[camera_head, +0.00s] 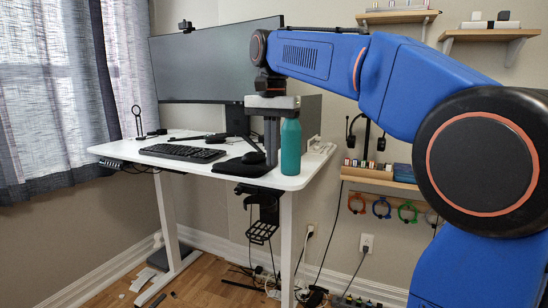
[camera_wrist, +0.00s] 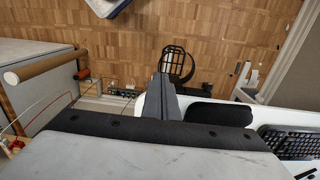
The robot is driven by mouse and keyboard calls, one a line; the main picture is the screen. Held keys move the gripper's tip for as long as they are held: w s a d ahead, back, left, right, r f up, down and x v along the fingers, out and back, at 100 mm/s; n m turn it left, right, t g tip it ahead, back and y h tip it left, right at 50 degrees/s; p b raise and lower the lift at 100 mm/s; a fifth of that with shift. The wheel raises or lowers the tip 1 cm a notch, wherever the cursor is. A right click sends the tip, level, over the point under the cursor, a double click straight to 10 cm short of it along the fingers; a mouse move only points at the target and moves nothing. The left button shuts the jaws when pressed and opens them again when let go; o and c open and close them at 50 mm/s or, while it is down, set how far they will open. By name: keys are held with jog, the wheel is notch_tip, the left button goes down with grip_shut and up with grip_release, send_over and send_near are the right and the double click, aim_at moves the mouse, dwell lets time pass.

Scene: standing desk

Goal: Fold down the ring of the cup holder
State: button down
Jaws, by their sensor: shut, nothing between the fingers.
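The black cup holder (camera_head: 262,232) hangs below the front right edge of the white desk (camera_head: 228,178). In the wrist view the cup holder (camera_wrist: 178,62) shows as a rounded black frame with a grid, just past the fingertips. I cannot tell clearly how its ring is angled. My gripper (camera_head: 271,162) points down, shut and empty, over the desk's right end, above and apart from the cup holder. In the wrist view my gripper (camera_wrist: 162,80) overlaps the near left edge of the cup holder's outline. The fingers hide part of it.
A green bottle (camera_head: 290,148) stands close right of my fingers. A keyboard (camera_head: 182,152), mouse pad (camera_head: 240,168) and monitor (camera_head: 205,65) are on the desk. Shelves with colored clips (camera_head: 381,208) are behind right. Cables and a power strip lie on the wooden floor (camera_head: 205,285).

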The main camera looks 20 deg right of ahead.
notch_tip(320, 180, down, 11)
jog(key=shift+f, duration=0.1)
dwell(0.3)
jog(key=shift+a, duration=0.15)
dwell(0.4)
